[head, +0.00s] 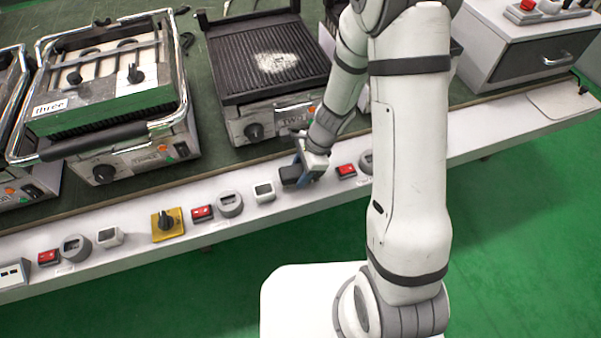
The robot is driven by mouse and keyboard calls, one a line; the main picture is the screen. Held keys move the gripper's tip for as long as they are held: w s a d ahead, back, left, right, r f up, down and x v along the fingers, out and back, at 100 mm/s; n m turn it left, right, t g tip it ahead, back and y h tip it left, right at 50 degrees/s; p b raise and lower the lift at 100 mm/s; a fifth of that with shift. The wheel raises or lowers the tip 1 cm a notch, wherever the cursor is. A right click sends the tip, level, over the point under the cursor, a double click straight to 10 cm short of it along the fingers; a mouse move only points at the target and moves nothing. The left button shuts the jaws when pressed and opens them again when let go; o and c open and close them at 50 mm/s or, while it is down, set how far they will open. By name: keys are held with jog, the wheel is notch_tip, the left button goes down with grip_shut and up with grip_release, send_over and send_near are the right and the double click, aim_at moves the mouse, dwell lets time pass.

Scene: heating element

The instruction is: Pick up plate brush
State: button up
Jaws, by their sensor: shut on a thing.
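My gripper (297,173) is low over the white front ledge of the bench, just in front of the open grill. It is shut on a small dark thing (289,174), which appears to be the plate brush. Only part of it shows, and its bristles cannot be made out. I cannot tell whether it touches the ledge. My arm comes down from the upper right to the gripper.
An open ribbed grill (227,82) with a white powdery patch (277,62) stands behind my gripper. A closed grill labelled "three" (105,95) is to its left. Red switches (202,213), a yellow-backed knob (167,224) and sockets line the ledge (330,196). A grey drawer box (520,50) stands right.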

aim_at(300, 170)
jog(key=shift+c, duration=0.8)
jog(key=shift+r, duration=0.1)
jog(key=shift+r+p, duration=0.25)
jog(key=shift+p, duration=0.1)
notch_tip(300, 170, up, 10)
jog(key=p, duration=0.3)
jog(key=shift+f, duration=0.1)
